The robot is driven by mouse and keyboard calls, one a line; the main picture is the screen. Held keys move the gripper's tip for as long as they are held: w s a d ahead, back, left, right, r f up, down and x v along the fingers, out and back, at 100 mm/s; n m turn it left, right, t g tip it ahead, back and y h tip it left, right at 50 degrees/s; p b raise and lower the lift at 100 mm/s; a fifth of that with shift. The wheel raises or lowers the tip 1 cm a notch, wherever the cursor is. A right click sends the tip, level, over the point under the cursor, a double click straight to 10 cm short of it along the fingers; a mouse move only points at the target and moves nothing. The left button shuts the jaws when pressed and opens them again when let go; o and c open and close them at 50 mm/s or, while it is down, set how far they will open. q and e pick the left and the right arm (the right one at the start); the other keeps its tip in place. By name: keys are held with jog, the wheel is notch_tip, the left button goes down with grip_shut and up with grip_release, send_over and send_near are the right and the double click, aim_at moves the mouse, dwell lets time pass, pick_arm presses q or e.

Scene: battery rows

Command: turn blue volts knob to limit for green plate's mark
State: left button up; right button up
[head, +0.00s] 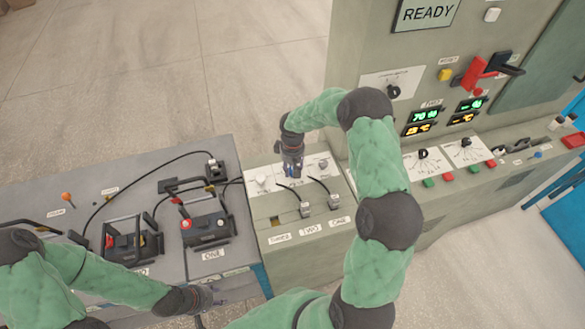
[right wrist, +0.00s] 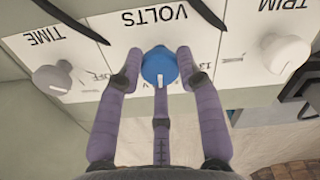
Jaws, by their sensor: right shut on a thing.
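The blue volts knob (right wrist: 159,66) sits on a white panel under the printed word VOLTS in the right wrist view. Its white pointer line faces the bottom of that picture. My right gripper (right wrist: 160,78) is shut on the knob, with purple fingers on both sides. In the head view my right gripper (head: 292,168) is over the white knob panel (head: 316,165) and hides the blue knob. Scale marks beside the knob are partly covered by the fingers. My left gripper (head: 208,297) is low at the left, its fingers too small to judge. I cannot make out a green plate.
A grey knob (right wrist: 52,79) marked TIME and a white knob (right wrist: 285,53) marked TRIM flank the blue one. Batteries (head: 206,230) with handles and cables stand on the left bench. A control cabinet (head: 430,90) with lit displays rises at the right.

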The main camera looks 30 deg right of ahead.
aim_at(292, 170)
jog(key=n, duration=0.4)
jog(key=shift+n, duration=0.4)
dwell(0.4)
jog(key=o, duration=1.1)
jog(key=shift+o, duration=0.2)
notch_tip(292, 170, up, 12)
